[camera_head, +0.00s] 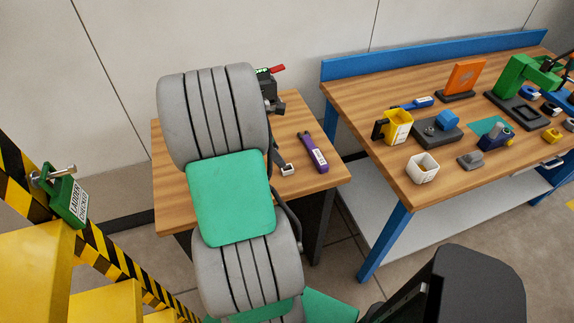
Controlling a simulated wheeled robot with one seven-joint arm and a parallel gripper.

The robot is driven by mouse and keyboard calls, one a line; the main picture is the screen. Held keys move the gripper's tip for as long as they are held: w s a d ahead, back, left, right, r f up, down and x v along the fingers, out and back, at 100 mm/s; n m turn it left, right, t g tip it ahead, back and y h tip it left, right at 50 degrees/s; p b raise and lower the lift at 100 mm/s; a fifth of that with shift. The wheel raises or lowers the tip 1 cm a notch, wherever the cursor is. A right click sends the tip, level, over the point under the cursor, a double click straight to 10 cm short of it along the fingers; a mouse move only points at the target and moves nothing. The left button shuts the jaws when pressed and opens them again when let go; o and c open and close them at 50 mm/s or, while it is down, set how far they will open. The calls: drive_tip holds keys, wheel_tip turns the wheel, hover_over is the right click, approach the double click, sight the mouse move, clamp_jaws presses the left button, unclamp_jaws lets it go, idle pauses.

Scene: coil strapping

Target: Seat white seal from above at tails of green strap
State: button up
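My grey and green arm reaches up the middle of the view and covers much of the small wooden table (325,178). I cannot make out my gripper or its fingertips. A small white piece (287,169) with a dark part beside it shows at the arm's right edge, over the small table; I cannot tell whether it is the white seal. No green strap or strap tails can be clearly made out; the arm may hide them.
A dark device with a red lever (271,88) stands at the small table's back. A purple tool (314,153) lies to its right. The right workbench (370,92) holds a yellow holder (398,126), a white container (423,167) and a green machine (520,78). Yellow steps (35,265) stand left.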

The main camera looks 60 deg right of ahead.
drive_tip(key=p+x, duration=0.1)
drive_tip(key=x, duration=0.6)
drive_tip(key=shift+s+d+f, duration=0.1)
drive_tip(key=shift+d+f, duration=0.05)
drive_tip(key=shift+f, duration=0.2)
clamp_jaws()
